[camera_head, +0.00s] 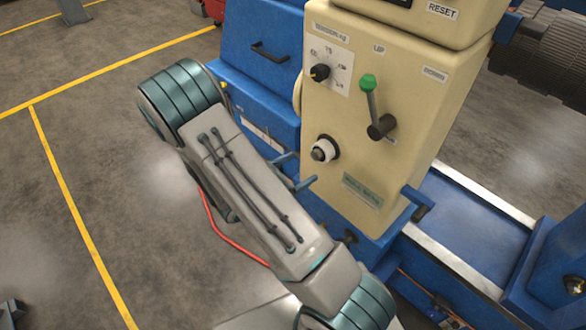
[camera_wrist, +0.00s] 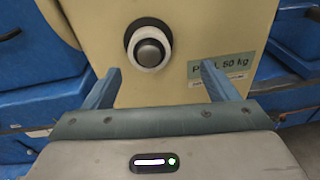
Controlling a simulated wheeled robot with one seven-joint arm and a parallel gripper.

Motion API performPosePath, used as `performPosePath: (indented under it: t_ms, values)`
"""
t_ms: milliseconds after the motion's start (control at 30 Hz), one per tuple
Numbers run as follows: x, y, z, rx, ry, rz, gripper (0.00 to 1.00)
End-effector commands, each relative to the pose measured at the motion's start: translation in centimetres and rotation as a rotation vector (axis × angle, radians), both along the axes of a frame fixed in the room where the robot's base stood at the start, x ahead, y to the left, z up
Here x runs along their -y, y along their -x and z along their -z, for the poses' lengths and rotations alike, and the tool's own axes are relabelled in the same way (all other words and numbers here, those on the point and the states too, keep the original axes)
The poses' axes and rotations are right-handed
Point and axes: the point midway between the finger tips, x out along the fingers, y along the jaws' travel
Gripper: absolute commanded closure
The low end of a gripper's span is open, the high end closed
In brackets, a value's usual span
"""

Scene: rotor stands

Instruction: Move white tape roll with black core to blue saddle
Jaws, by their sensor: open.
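The white tape roll with a black core (camera_head: 325,148) sits against the lower front face of the cream machine housing. In the wrist view the roll (camera_wrist: 150,50) shows face-on as a white ring around a dark round core. My gripper (camera_head: 296,170) has its two blue fingers apart and empty, just left of the roll. In the wrist view my gripper (camera_wrist: 160,72) points at the housing, and the roll appears between the fingertips, slightly left of centre and beyond them. I cannot tell for sure which blue part is the saddle; a blue stand (camera_head: 560,265) is at the right edge.
The cream housing (camera_head: 375,185) carries a green-knobbed lever (camera_head: 369,88) and a black dial (camera_head: 320,72) above the roll. A blue cabinet (camera_head: 262,75) stands to the left. A blue bed with pale rails (camera_head: 470,225) runs right. Open floor lies at far left.

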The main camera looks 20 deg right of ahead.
Motion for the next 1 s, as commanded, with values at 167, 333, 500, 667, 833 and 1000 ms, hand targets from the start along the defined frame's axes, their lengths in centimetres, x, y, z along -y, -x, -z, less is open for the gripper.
performPosePath:
  t_ms: [167,333,500,667,833,1000]
  values:
    - [-0.5,-0.9,1.1,-0.041,0.046,-0.074,0.2]
    - [0.4,-1.4,1.3,-0.044,0.05,-0.081,0.2]
    - [2.6,-2.1,1.6,-0.043,0.048,-0.077,0.2]
    - [4.9,-2.9,1.9,-0.042,0.049,-0.077,0.2]
    - [6.9,-3.7,2.0,-0.042,0.049,-0.078,0.2]
    - [8.3,-4.2,2.1,-0.043,0.048,-0.078,0.2]
